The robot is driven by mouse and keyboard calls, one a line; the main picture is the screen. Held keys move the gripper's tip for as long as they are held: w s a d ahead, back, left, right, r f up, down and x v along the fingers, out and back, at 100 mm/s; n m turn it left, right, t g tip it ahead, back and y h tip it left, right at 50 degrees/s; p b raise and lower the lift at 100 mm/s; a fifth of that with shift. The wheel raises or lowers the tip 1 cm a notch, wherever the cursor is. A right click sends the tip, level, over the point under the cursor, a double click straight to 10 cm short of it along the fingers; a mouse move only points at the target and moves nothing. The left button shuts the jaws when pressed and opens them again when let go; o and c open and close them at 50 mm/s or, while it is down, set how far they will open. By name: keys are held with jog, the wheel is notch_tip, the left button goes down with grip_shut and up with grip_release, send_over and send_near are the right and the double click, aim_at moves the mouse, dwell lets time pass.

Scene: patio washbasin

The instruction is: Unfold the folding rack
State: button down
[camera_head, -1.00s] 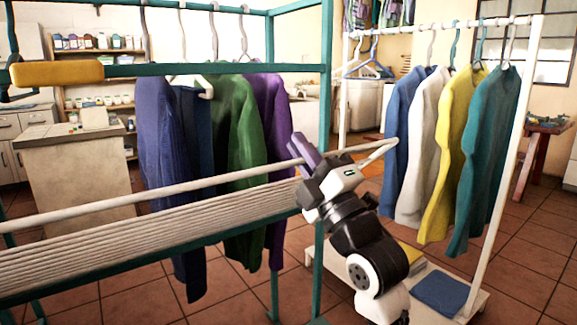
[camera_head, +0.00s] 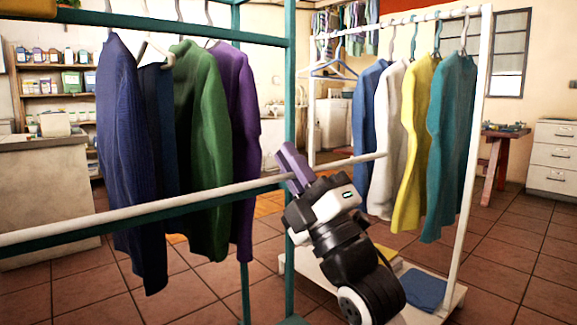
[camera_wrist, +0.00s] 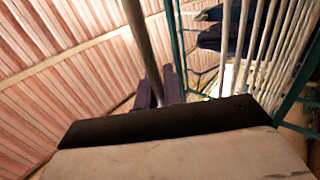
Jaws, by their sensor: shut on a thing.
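The folding rack is a teal metal frame (camera_head: 289,95) with a pale cream front bar (camera_head: 150,203). My gripper (camera_head: 288,162), with purple fingers, is shut on this bar near its right part. The bar runs on past the fingers to the right and appears just above the teal rail in the head view. In the wrist view the fingers (camera_wrist: 160,88) close around the bar (camera_wrist: 139,35), and pale parallel rods (camera_wrist: 262,45) of the rack show at the right. The rack's left end is outside the head view.
Blue, green and purple garments (camera_head: 205,140) hang behind the bar. A white clothes rail (camera_head: 470,150) with several sweaters stands close on the right, with a folded blue cloth (camera_head: 424,288) on its base. Tiled floor (camera_head: 525,250) is open at the far right.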

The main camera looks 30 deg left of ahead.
jog(key=shift+s+d+t, duration=0.15)
jog(key=shift+d+t, duration=0.15)
jog(key=shift+d, duration=0.1)
jog(key=c, duration=1.8)
grip_release()
jog(key=shift+d, duration=0.1)
